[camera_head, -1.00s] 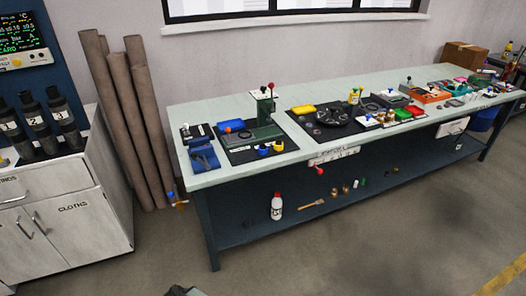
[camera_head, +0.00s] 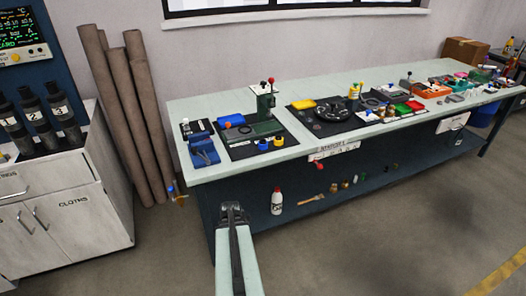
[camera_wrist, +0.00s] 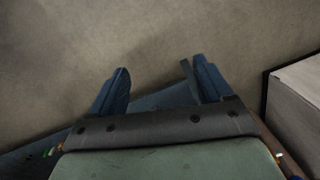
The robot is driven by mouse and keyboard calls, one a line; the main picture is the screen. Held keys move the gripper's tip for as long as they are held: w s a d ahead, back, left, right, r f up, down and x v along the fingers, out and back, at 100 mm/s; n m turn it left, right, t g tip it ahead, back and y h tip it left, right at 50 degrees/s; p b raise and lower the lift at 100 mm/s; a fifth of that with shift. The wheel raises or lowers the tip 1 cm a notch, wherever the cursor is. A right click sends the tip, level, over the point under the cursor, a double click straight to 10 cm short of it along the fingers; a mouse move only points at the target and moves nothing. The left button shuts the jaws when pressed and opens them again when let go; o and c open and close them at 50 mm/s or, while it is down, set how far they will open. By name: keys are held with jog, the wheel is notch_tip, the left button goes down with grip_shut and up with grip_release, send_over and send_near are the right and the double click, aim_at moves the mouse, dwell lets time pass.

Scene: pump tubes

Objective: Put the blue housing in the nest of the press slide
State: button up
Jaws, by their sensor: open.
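The green press (camera_head: 266,118) stands on a dark mat at the left part of the bench, with a red-knobbed lever on top. A small blue part (camera_head: 263,145), which looks like the blue housing, sits in front of the press beside a yellow one (camera_head: 279,143). The press slide and its nest are too small to make out. My gripper (camera_head: 232,208) is in front of the bench's front edge, well apart from the press and the parts.
A blue vise (camera_head: 204,152) stands at the bench's left end. A blue tray (camera_head: 231,121) lies left of the press. A black round fixture (camera_head: 333,114) is to the right. A white bottle (camera_head: 277,203) stands on the lower shelf. A white cabinet (camera_head: 75,205) is at left.

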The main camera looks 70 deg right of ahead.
jog(key=s+d+r+m+t+h, duration=0.1)
jog(key=s+d+r+t+h, duration=0.15)
jog(key=d+r, duration=0.6)
jog(key=s+d+r+m+t+h, duration=0.1)
jog(key=d+r+m+h, duration=0.3)
jog(key=d, duration=0.7)
jog(key=n+t+h, duration=0.2)
jog(key=n+h, duration=0.2)
jog(key=h, duration=0.3)
send_near(263, 141)
jog(key=x, duration=0.5)
jog(key=shift+w+f, duration=0.15)
jog(key=shift+w, duration=0.05)
jog(key=shift+s+x, duration=0.2)
jog(key=shift+x, duration=2.45)
jog(key=c, duration=1.1)
